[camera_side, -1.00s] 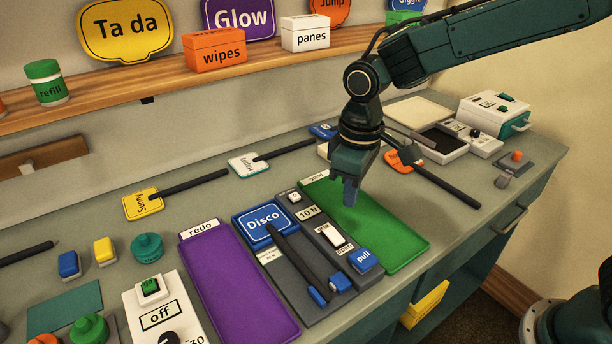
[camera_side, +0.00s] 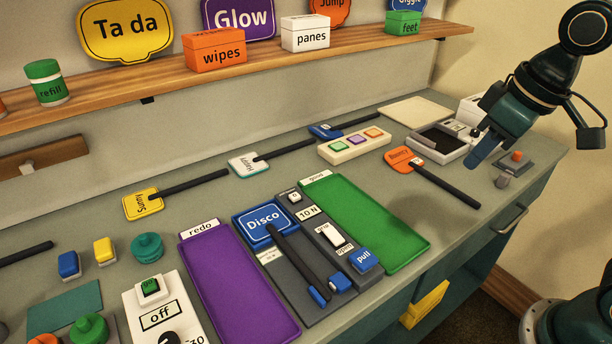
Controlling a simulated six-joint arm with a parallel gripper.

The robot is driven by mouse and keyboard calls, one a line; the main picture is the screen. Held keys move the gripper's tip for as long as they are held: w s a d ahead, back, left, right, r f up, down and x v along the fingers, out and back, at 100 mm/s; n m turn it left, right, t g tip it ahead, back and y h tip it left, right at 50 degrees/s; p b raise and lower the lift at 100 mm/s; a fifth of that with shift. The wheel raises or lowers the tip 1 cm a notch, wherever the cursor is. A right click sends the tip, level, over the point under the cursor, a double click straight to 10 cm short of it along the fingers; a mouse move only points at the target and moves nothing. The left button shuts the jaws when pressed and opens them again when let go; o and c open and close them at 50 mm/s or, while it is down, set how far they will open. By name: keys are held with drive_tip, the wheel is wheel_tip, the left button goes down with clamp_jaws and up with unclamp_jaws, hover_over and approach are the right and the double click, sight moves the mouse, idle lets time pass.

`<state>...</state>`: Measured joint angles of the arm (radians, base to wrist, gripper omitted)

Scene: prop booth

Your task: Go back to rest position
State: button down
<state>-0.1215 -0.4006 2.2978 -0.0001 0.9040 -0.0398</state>
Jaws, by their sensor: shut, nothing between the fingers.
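My gripper (camera_side: 477,152) is shut and empty. It hangs in the air at the right, over the right end of the counter. In the picture its fingertips show just in front of the grey-and-white device with a dark pad (camera_side: 440,141). The blue Disco sign (camera_side: 262,226) with its dark handle lies in the grey test fixture (camera_side: 290,268), between the purple redo tray (camera_side: 235,285) and the green good tray (camera_side: 365,222). The green tray is empty, and the purple tray is empty too.
An orange sign (camera_side: 402,157) on a dark handle lies left of my gripper. A small block with a red-orange button (camera_side: 516,157) sits beneath my wrist. A white strip with coloured buttons (camera_side: 354,147) lies behind the green tray. The shelf (camera_side: 120,92) runs along the wall.

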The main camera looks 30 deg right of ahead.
drive_tip(key=s+d+m+t, duration=0.1)
drive_tip(key=s+d, duration=0.2)
drive_tip(key=s, duration=0.4)
drive_tip(key=shift+s+f+m+t, duration=0.15)
drive_tip(key=shift+s+m+t, duration=0.15)
drive_tip(key=shift+m+t, duration=0.1)
